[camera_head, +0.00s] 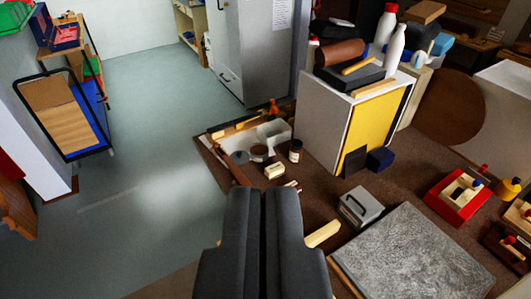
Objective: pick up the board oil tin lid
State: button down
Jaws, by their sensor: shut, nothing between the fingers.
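My gripper (264,193) is at the bottom centre, its two dark fingers shut with only a thin line between them, holding nothing. Beyond its tips, on the brown bench, is a small round flat dark piece with a light rim (258,152); it may be the board oil tin lid, but it is too small to tell. A similar grey round piece (240,157) lies just left of it. A dark jar with a pale label (295,150) stands to the right. The fingers appear apart from all of these.
A cream block (274,170) lies between the fingertips and the round pieces. A white box with a yellow panel (365,125), loaded with bottles, stands at right. A grey box (360,205), a grey slab (412,258) and a red tray (460,192) lie nearer right. Open floor is left.

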aim_at(240, 157)
jog(key=i, duration=1)
jog(key=u, duration=0.05)
